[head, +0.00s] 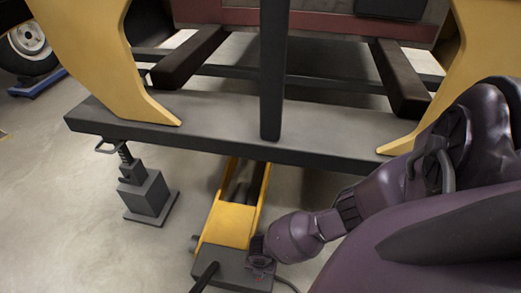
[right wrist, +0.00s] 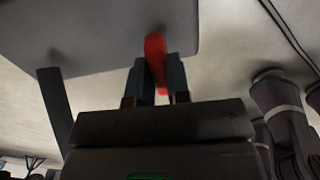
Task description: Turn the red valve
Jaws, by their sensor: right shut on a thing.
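The red valve (right wrist: 156,52) shows in the right wrist view as a narrow red handle against a grey surface. My right gripper (right wrist: 154,78) is shut on it, with one dark finger on each side of the red handle. In the head view my right gripper (head: 261,262) is at the right part of the dark grey block at the near end of the yellow jack (head: 231,222). The red valve cannot be made out in the head view, where the wrist and gripper cover that spot. My left gripper is in neither view.
A dark grey beam (head: 220,137) crosses above the jack, with a dark upright post (head: 273,70) in front. A small screw jack (head: 146,190) stands at left. Yellow curved arms flank the beam. A black bar (head: 204,277) rises beside the block.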

